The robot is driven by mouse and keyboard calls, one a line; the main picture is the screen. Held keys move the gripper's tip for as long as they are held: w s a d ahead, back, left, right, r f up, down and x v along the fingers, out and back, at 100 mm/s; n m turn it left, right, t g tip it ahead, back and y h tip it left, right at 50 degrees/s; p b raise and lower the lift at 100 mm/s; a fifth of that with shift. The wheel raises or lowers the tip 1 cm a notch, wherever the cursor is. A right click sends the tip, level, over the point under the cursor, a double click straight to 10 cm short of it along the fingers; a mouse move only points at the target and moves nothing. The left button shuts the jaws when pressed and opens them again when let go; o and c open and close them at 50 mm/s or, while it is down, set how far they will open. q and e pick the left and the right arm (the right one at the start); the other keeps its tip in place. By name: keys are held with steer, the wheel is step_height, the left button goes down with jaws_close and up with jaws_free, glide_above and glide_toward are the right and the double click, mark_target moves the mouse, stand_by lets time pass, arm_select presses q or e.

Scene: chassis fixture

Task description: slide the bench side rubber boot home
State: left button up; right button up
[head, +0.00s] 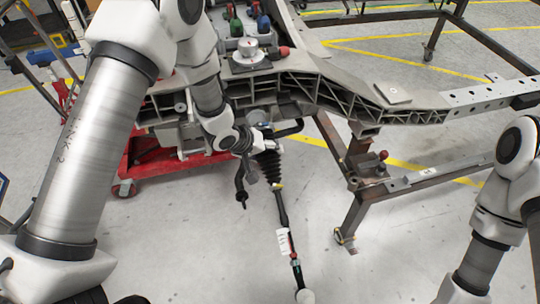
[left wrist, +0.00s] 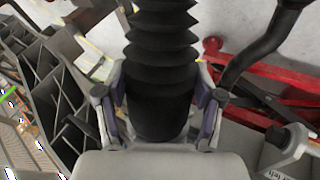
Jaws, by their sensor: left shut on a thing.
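The black ribbed rubber boot (head: 268,166) sits on the steering rod (head: 283,212) below the chassis frame. My left gripper (head: 262,143) reaches in from the left and is at the boot's upper end. In the left wrist view the boot's ribs (left wrist: 162,45) run up the middle, and its wide smooth end (left wrist: 157,112) lies between the two fingers of my left gripper (left wrist: 160,108), shut on it. What lies beyond that end is hidden by the gripper's palm. My right arm shows at the right edge of the head view, but its gripper is out of view.
The grey cast frame (head: 330,88) stands above the boot. A steel stand (head: 358,205) is to its right, and a red cart (head: 150,165) to its left. A curved black bar (left wrist: 262,45) passes close beside the left gripper. The floor in front is clear.

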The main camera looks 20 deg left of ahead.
arm_select(q)
steer(key=shift+w+a+r+p, duration=0.3)
steer(key=shift+w+r, duration=0.1)
steer(key=shift+w, duration=0.2)
arm_select(e)
steer(key=shift+d+r, duration=0.1)
steer(key=shift+r, duration=0.6)
arm_select(q)
steer(key=o, duration=1.7)
steer(key=shift+c, duration=0.2)
steer(key=shift+f, duration=0.1)
steer(key=v, duration=1.2)
steer(key=shift+f, duration=0.1)
